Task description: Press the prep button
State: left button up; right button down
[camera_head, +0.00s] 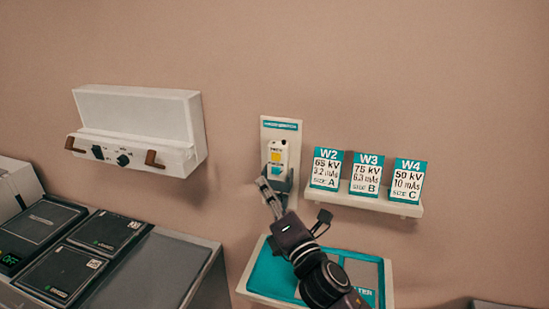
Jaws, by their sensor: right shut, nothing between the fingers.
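A white hand switch (280,150) sits upright in a wall holder (268,133) with a teal label strip at its top. A yellow patch, which looks like the prep button (276,157), shows on its upper face. Small lettering on it is too fine to read. My right gripper (264,184) is shut and empty, its fingertips just below and left of the switch in the picture. The fingers overlap the holder's lower part, and I cannot tell whether they touch it. My left gripper is not in view.
A shelf (345,198) with teal cards W2, W3 and W4 (407,180) is right of the holder. A white wall box (150,165) with brown hooks hangs at left. Dark cassettes (62,272) lie on a grey counter below it.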

aim_at(276, 157)
jog(key=shift+a+r+n, duration=0.2)
jog(key=shift+r+n, duration=0.15)
jog(key=shift+n, duration=0.05)
jog(key=w+d+b, duration=0.2)
jog(key=w, duration=0.6)
jog(key=shift+w+d, duration=0.2)
jog(key=shift+d, duration=0.15)
jog(key=shift+w, duration=0.1)
dwell(1.2)
jog(key=shift+w+d, duration=0.15)
jog(key=shift+w, duration=0.15)
